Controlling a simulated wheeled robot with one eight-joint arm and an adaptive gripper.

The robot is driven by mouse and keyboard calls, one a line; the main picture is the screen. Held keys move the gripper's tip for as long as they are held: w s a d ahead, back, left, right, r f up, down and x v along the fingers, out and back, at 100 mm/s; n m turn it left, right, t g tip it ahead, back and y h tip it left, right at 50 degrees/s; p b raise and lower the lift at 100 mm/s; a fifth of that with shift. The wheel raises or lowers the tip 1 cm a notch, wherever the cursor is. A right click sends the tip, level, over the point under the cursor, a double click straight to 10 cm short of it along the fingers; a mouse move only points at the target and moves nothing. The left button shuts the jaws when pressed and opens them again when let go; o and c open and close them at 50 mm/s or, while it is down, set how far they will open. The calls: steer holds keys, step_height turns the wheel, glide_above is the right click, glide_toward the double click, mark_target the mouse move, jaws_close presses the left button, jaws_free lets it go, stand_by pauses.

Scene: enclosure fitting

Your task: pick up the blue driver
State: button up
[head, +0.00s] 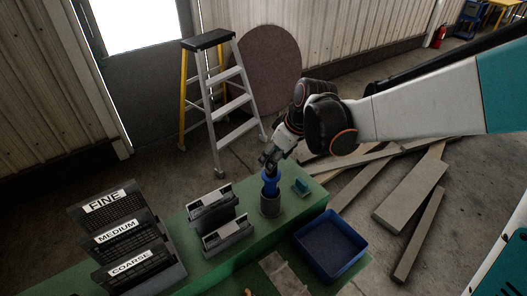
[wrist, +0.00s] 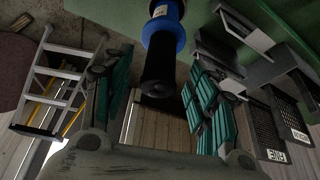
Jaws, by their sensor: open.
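The blue driver (head: 270,184) stands upright in a dark grey round holder (head: 270,207) on the green table. In the wrist view the driver (wrist: 163,38) shows a blue collar and a black end that points toward my palm. My gripper (head: 271,160) is just above the driver, close to its top. In the wrist view my gripper (wrist: 158,72) is open, with one finger on each side of the driver's black end. There are visible gaps on both sides. Whether the fingers touch it in the head view is too small to tell.
A small teal block (head: 301,187) lies right of the holder. Grey metal stands (head: 225,222) and a rack labelled FINE, MEDIUM, COARSE (head: 122,240) are to the left. A blue bin (head: 331,246) is at the front right. A stepladder (head: 222,100) and planks (head: 412,195) are on the floor.

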steer(key=shift+x, duration=1.55)
steer(key=shift+w, duration=0.1)
jaws_close()
steer(key=shift+r, duration=0.1)
step_height(320, 180, up, 23)
steer(key=p, duration=0.2)
